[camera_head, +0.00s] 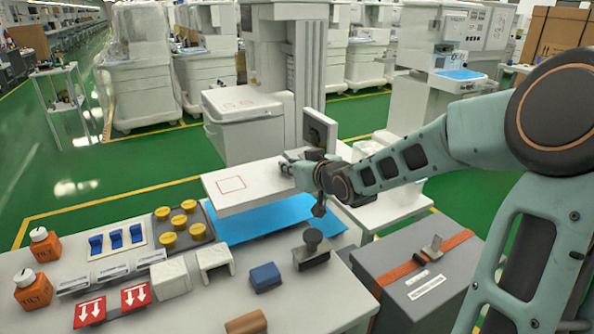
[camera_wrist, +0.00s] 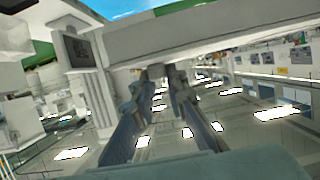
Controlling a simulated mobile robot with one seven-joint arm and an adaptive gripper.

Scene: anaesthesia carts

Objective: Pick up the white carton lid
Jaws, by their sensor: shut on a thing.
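The white carton lid (camera_head: 235,188) is a flat white slab with a red square outline on top. It appears raised above a blue mat (camera_head: 268,222) at the back of the table. My gripper (camera_head: 288,166) is shut on the lid's right edge, reaching in from the right. In the wrist view, the lid (camera_wrist: 225,35) crosses the top as a pale slab, and my gripper (camera_wrist: 160,78) meets its edge there. The exact finger contact is small and partly hidden by the gripper body in the head view.
Yellow knobs on a tray (camera_head: 206,212), blue switches (camera_head: 117,238), orange bottles (camera_head: 32,290), red arrow cards (camera_head: 137,295), a blue block (camera_head: 265,277) and a dark-handled stamp (camera_head: 312,250) stand on the table. A strapped grey case (camera_head: 430,300) is at right. White carts stand behind.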

